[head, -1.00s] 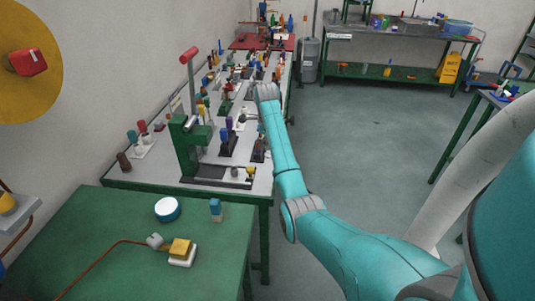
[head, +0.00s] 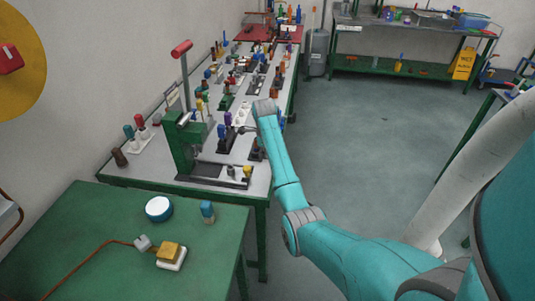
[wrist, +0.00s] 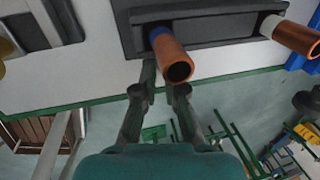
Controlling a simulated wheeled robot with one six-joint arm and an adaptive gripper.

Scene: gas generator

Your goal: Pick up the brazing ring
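I cannot tell for sure which thing is the brazing ring. In the wrist view, an orange-brown copper-coloured tube-like piece with a blue band (wrist: 174,62) stands out of a dark tray (wrist: 218,32), its round dark opening facing the camera. A second such piece with a white band (wrist: 294,36) sits at the tray's right end. My gripper (wrist: 163,78) has its two fingers apart, with the blue-banded piece overlapping the right finger's tip; I see nothing clearly held. In the head view, my arm's end hides the bench spot under it.
A long bench (head: 215,160) carries many small coloured pieces and a green press (head: 184,143) with a tall red-handled lever. A green table (head: 100,225) in front holds a blue-rimmed round tin (head: 159,208) and a yellow block (head: 170,251). The floor (head: 370,150) to the right is clear.

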